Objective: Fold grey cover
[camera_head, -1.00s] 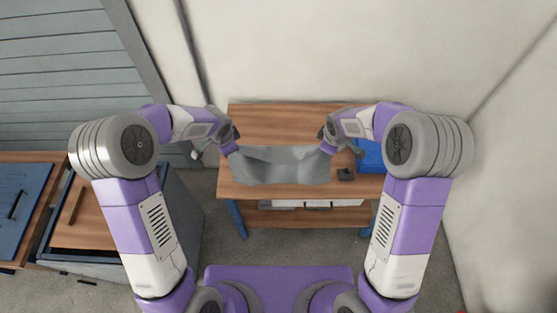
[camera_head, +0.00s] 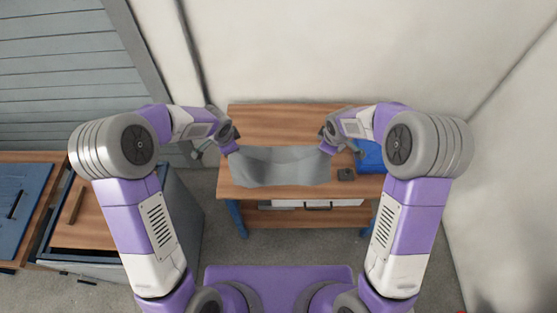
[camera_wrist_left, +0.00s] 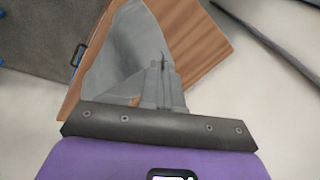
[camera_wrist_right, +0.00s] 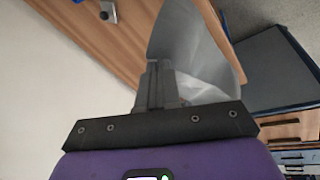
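The grey cover (camera_head: 280,168) hangs between my two grippers above the wooden table, its upper edge sagging in the middle and its lower part near the table's front. My left gripper (camera_head: 235,150) is at its upper left corner; in the left wrist view the fingers (camera_wrist_left: 160,82) are together on the cloth (camera_wrist_left: 125,45). My right gripper (camera_head: 327,148) is at its upper right corner; in the right wrist view the fingers (camera_wrist_right: 158,80) are together on the cloth (camera_wrist_right: 185,40). Whether the cover's lower edge touches the table is hard to tell.
The wooden table (camera_head: 270,115) is bare behind the cover. A blue bin (camera_head: 370,155) stands at its right, with a small dark object (camera_head: 346,174) in front of it. A lower shelf (camera_head: 340,217) holds pale items. A drawer cabinet (camera_head: 95,220) stands at the left.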

